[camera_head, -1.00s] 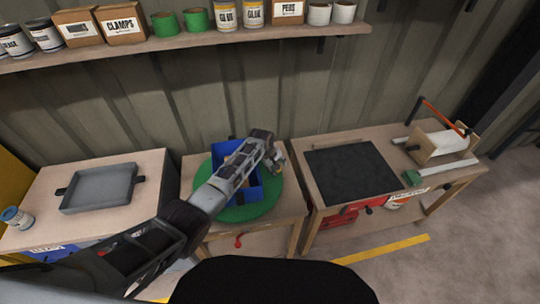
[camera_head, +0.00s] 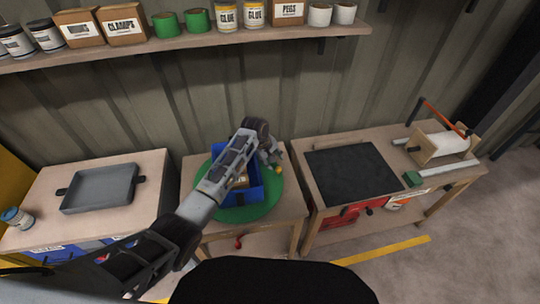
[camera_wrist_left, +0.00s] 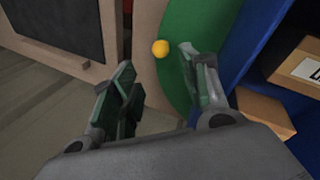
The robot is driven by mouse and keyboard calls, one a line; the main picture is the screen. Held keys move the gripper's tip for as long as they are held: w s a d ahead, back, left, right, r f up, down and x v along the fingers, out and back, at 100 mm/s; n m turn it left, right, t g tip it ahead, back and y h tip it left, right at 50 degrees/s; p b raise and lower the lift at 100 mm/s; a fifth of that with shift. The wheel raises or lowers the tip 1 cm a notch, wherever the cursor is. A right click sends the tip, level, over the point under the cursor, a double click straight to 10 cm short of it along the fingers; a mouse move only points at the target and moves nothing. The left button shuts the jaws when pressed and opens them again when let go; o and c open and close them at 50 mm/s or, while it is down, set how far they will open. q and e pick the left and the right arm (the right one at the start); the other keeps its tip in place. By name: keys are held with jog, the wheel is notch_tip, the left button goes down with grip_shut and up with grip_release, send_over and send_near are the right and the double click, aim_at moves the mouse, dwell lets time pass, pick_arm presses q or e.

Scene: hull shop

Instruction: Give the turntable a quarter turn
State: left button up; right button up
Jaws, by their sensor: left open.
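The turntable (camera_head: 270,204) is a round green disc on the middle wooden bench. A blue bin (camera_head: 255,193) with cardboard boxes stands on it, partly hidden by my left arm. A yellow knob (camera_head: 278,170) sits at the turntable's right rim. My left gripper (camera_head: 272,158) is open just behind the knob at that rim. In the left wrist view the knob (camera_wrist_left: 160,47) appears between the open fingertips (camera_wrist_left: 155,65), a little beyond them, and I see no contact. The green disc (camera_wrist_left: 200,20) and blue bin (camera_wrist_left: 250,40) lie to its right. My right gripper is not in view.
A grey tray (camera_head: 100,188) and a can (camera_head: 16,218) stand on the left bench. The right bench carries a black mat (camera_head: 350,172) and a roll holder (camera_head: 440,147). A shelf (camera_head: 180,43) of cans and boxes runs above. Gaps separate the benches.

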pick_arm(q)
jog(key=shift+v, duration=1.55)
jog(key=shift+s+f, duration=0.1)
jog(key=shift+s, duration=0.05)
